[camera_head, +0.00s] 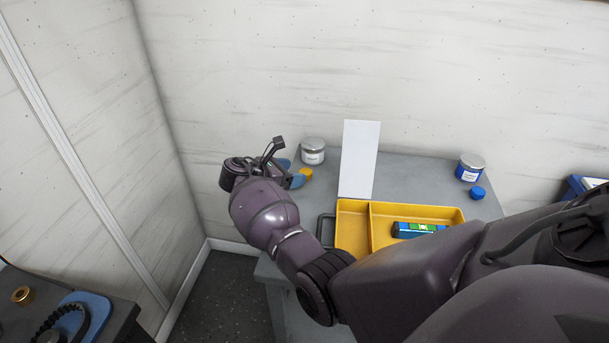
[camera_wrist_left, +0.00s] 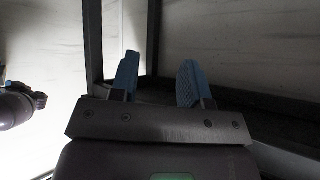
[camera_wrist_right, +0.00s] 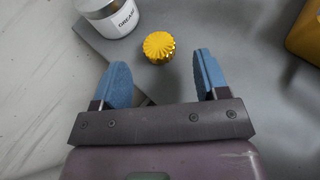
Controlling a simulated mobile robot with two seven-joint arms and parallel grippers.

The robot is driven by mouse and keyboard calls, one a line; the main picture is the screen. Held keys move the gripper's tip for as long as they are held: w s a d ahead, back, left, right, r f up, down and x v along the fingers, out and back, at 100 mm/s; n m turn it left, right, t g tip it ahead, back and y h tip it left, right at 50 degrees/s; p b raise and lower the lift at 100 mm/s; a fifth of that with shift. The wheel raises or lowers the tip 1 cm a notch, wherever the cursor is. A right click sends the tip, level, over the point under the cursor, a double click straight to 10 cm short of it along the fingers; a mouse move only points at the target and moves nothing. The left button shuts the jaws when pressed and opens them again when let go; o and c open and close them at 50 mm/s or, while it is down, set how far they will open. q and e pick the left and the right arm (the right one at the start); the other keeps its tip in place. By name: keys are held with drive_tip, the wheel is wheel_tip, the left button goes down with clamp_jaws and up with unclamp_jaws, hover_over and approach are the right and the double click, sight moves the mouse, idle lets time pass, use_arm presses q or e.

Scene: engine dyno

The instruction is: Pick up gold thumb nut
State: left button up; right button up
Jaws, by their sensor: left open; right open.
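The gold thumb nut (camera_head: 306,174) sits on the grey table at its back left, just in front of the grease jar. In the right wrist view the gold thumb nut (camera_wrist_right: 159,47) is a ridged yellow knob, ahead of the fingertips and roughly between them. My right gripper (camera_head: 291,172) is open and empty beside the nut, with its blue fingers partly hidden by the wrist. It also shows in the right wrist view (camera_wrist_right: 160,80). My left gripper (camera_wrist_left: 158,75) is open and empty, seen only in the left wrist view.
The grease jar (camera_wrist_right: 112,14) stands close behind the nut. A yellow tray (camera_head: 352,226) with a blue-green item (camera_head: 417,229) and a white panel (camera_head: 359,160) are to the right. A blue-labelled jar (camera_head: 469,168) and blue cap (camera_head: 477,193) stand farther right.

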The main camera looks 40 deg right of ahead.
sight(306, 171)
drive_tip(key=b+x, duration=0.1)
drive_tip(key=x, duration=0.3)
drive_tip(key=shift+w+a+f, duration=0.1)
drive_tip(key=shift+a+f, duration=0.05)
drive_tip(key=c, duration=1)
